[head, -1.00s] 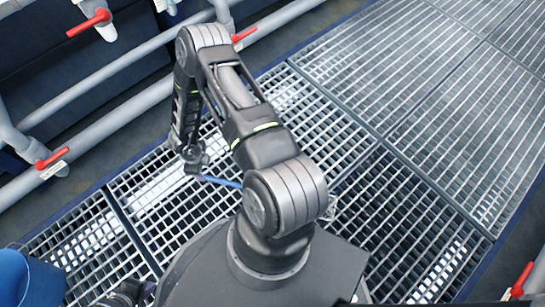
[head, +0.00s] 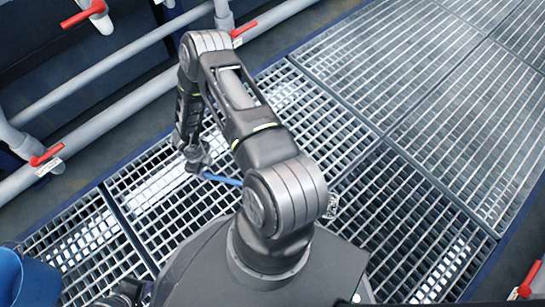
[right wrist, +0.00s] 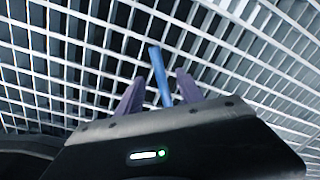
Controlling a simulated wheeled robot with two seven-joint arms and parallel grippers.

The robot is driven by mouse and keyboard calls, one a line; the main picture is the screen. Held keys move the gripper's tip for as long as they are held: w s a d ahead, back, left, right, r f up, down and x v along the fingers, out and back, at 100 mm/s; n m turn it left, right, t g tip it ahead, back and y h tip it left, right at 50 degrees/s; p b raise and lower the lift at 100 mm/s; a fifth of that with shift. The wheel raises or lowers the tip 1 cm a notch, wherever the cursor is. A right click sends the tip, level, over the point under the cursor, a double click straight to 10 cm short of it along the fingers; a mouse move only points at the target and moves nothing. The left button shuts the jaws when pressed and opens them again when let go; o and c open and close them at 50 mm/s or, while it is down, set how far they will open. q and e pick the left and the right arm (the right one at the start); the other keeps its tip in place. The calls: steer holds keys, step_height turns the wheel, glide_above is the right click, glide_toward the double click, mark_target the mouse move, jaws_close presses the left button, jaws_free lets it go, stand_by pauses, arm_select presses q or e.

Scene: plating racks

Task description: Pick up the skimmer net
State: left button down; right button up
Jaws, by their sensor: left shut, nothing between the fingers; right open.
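The skimmer net shows mainly as a thin blue handle (head: 224,180) lying low over the floor grating in the head view. My arm hides its middle, and a small pale mesh patch (head: 332,205) beyond the arm may be its net. My right gripper (head: 197,164) is at the left end of the handle, pointing down. In the right wrist view the blue handle (right wrist: 160,76) stands between the two purple fingers of my right gripper (right wrist: 159,95), which are apart. My left gripper (head: 125,292) is at the bottom left, partly cut off, shut and away from the handle.
A blue bucket (head: 24,280) stands at the bottom left corner. Grey pipes (head: 110,118) with red valve handles (head: 46,156) run along the left side. Another red valve (head: 528,280) is at the bottom right. The grating (head: 400,70) at upper right is clear.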

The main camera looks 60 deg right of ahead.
mark_target(209, 175)
steer(key=shift+f, duration=0.1)
step_height(209, 175, down, 5)
steer(key=b, duration=0.3)
steer(key=shift+s+d, duration=0.1)
steer(key=shift+s, duration=0.05)
steer(key=shift+c, duration=0.2)
jaws_close()
stand_by(0.4)
